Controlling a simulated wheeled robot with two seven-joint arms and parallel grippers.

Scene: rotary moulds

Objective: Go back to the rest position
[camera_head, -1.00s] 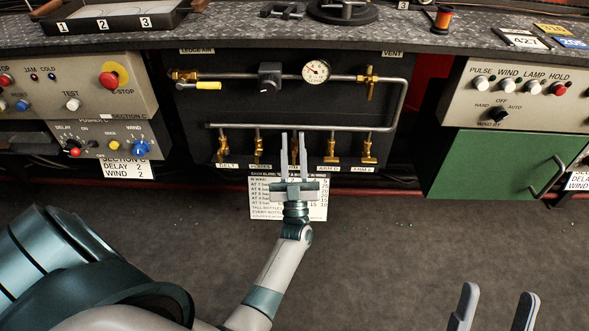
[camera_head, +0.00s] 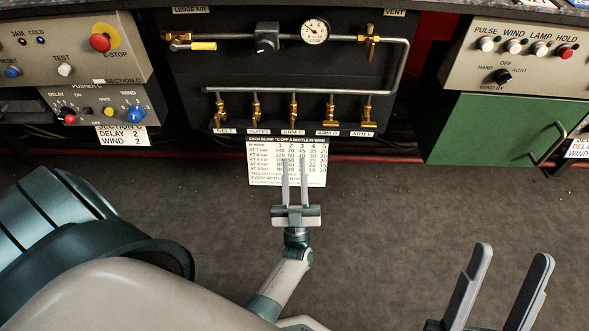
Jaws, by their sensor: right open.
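My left gripper (camera_head: 294,160) is in the middle of the view, pointing at the panel, its two fingers apart with nothing between them. Its tips overlap the lower part of the white chart (camera_head: 262,146) below the valve panel in the picture. My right gripper (camera_head: 513,256) is at the bottom right, its two grey fingers wide apart and empty, over the floor. The black valve panel (camera_head: 225,65) holds a row of several brass valves (camera_head: 294,107) under a pipe, clear of both grippers.
A gauge (camera_head: 315,32) and a yellow-handled valve (camera_head: 203,46) sit on the upper pipe. Control boxes with an E-stop (camera_head: 100,42) and a HOLD button (camera_head: 566,51) flank the panel. A green door (camera_head: 490,132) is at right. The grey floor (camera_head: 390,230) in front is clear.

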